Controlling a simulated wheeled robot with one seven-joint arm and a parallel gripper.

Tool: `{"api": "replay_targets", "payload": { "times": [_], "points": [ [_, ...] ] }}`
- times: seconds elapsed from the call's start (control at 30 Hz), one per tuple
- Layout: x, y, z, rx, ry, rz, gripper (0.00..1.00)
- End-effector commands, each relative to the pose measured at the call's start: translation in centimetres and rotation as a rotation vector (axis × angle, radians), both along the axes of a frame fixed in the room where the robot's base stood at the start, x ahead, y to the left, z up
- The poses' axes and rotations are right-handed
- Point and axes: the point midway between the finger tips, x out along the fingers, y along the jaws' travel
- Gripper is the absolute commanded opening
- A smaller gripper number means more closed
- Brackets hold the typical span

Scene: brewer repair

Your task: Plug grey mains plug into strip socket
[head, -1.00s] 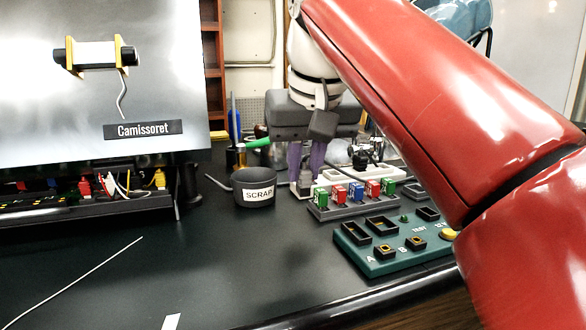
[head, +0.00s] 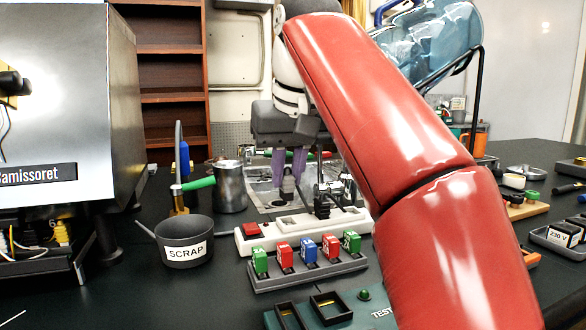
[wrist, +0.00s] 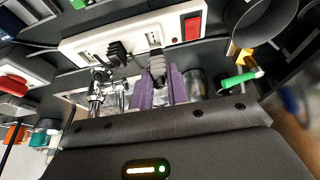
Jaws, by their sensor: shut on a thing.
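The white power strip (head: 268,236) lies on the dark bench, with a red switch (head: 251,230) at its left end. It also shows across the top of the wrist view (wrist: 75,45). A black plug (head: 322,206) stands in the strip; it shows in the wrist view too (wrist: 118,53). My gripper (head: 288,172) points down at the strip's back side, its purple fingers shut on the grey mains plug (wrist: 157,68). In the wrist view the plug's end lies close to the strip, between the black plug and the switch. I cannot tell whether they touch.
In front of the strip is a grey rack (head: 305,274) of coloured blocks. The black scrap pot (head: 185,250) stands to the left, a metal jug (head: 230,190) behind it. A green test board (head: 350,312) is at the front. My red arm covers the right middle.

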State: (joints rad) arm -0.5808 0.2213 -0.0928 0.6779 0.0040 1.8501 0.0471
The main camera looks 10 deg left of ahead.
Motion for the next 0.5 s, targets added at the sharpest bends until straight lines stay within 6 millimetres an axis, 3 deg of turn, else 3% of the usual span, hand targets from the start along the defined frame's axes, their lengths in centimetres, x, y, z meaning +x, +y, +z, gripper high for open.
{"api": "replay_targets", "payload": {
  "times": [0.5],
  "points": [
    [0.5,0.2,-3.3,0.0,0.001,0.001,0.0]
  ]
}}
